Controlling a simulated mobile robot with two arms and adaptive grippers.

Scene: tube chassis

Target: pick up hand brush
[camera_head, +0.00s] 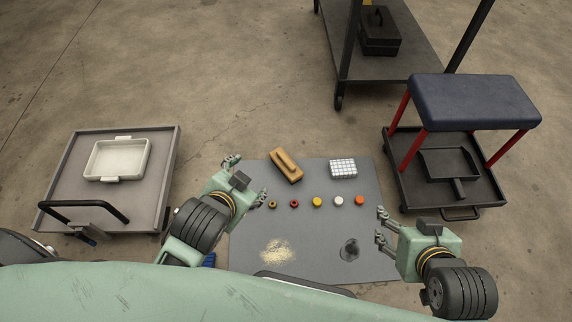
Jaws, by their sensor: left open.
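A tan wooden block with a raised grip (286,165), which looks like the hand brush, lies at an angle on the grey mat (310,225), near its far edge. My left gripper (247,179) is open and empty, over the mat's left edge, to the left of the block and apart from it. My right gripper (381,225) has its fingers apart and is empty, near the mat's right edge. A small blue thing (208,260) shows below my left arm, partly hidden; I cannot tell what it is.
A white checked pad (343,168) and a row of several small coloured caps (317,202) lie on the mat. Crumbs (278,251) and a dark stain (349,250) are nearer. Left is a cart with a white tray (118,160); right, a stool (475,102) and black dustpan (449,163).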

